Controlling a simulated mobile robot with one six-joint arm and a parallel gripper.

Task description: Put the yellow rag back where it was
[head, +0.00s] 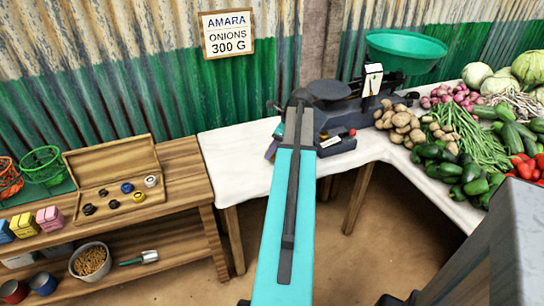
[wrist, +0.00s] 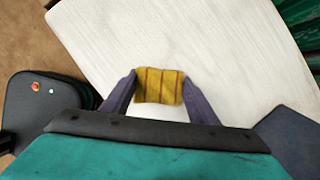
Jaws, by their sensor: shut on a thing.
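The yellow rag (wrist: 160,86) is a small mustard-yellow folded cloth with darker stripes in the wrist view. My gripper (wrist: 160,78) is shut on it, with one purple finger at each side. The white tabletop (wrist: 225,50) lies behind the rag in that view; I cannot tell whether the rag touches it. In the head view my arm hides the rag, and only a bit of a purple finger shows beside the arm, over the white table (head: 235,165).
A dark balance (head: 345,105) stands on the table just right of my arm. Potatoes (head: 400,122) and other vegetables fill the right side. A wooden weight box (head: 115,172) sits on the left bench. The white table's left part is bare.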

